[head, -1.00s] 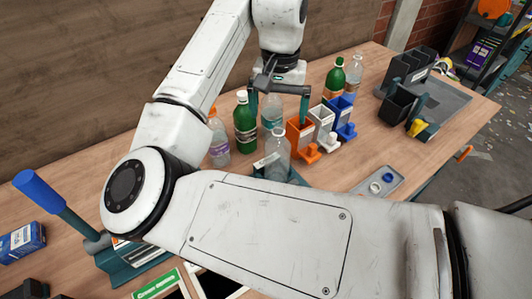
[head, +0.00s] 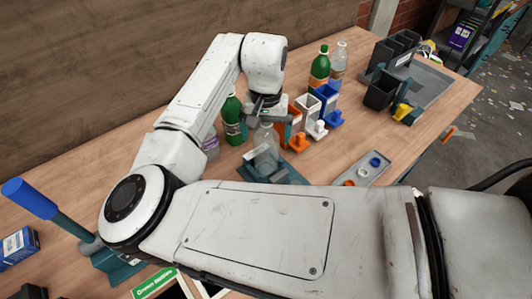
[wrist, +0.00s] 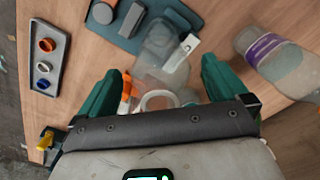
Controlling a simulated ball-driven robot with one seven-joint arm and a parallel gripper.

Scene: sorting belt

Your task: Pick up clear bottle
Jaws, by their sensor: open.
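A clear bottle (head: 265,146) stands upright in a teal fixture (head: 292,174) on the wooden bench, below my gripper (head: 268,122). My gripper is open, with its fingers pointing down on either side of the bottle's upper part. In the wrist view the clear bottle (wrist: 158,62) shows between the two teal fingers of my gripper (wrist: 165,82), with its round mouth close to the palm. I cannot tell whether either finger touches it.
A purple-labelled bottle (head: 211,146) and a green bottle (head: 232,122) stand close on the left. Orange (head: 297,140), white (head: 309,112) and blue (head: 328,98) bins stand to the right. A grey tray (head: 347,182) holds caps. More bottles stand behind.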

